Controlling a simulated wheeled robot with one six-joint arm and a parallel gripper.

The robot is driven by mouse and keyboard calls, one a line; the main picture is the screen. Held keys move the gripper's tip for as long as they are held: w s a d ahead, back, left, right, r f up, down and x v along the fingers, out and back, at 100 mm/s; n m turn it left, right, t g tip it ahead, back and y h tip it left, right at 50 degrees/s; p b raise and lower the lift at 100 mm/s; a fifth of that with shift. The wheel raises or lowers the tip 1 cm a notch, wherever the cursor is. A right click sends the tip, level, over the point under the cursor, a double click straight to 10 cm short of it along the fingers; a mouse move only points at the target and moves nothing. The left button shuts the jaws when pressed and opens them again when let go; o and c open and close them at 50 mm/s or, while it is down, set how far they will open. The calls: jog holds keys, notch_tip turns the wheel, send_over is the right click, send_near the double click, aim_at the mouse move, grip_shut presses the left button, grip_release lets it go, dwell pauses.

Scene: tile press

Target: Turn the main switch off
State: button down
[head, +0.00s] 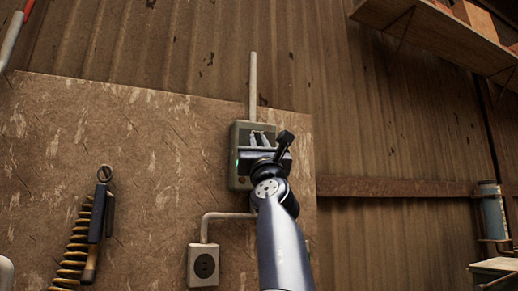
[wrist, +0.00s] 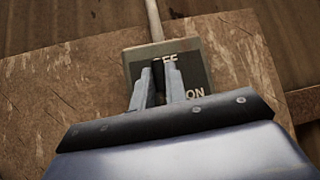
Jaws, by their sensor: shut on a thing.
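The main switch is a grey-green box (head: 240,132) on the brown board, with a conduit rising from its top. In the wrist view its dark face (wrist: 195,80) carries "OFF" at the top and "ON" lower right. A dark lever (wrist: 158,70) stands between my fingertips, its upper end by the "OFF" lettering, which it partly covers. My gripper (head: 259,139) is in front of the box, its two fingers shut on the lever; they also show in the wrist view (wrist: 159,84). My wrist hides the lower part of the box and the lever's base.
A socket (head: 203,265) with a bent conduit sits below the box. A brush (head: 90,230) hangs on the board at left. A shelf (head: 430,25) is high at right, and a bottle (head: 492,210) stands at the right edge.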

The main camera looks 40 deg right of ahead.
dwell(0.3)
jog(key=c, duration=1.4)
grip_release()
jog(key=shift+c, duration=0.2)
jog(key=shift+f, duration=0.1)
jog(key=b+v, duration=0.8)
jog(key=v, duration=0.2)
jog(key=shift+s+f+b, duration=0.2)
jog(key=shift+f+b, duration=0.1)
jog(key=shift+b, duration=0.05)
jog(key=shift+a+r, duration=0.1)
jog(key=p+x, duration=0.7)
jog(key=x, duration=0.1)
jog(key=shift+r, duration=0.25)
jog(key=shift+p+x, duration=0.9)
jog(key=shift+x, duration=0.35)
jog(key=shift+f, duration=0.25)
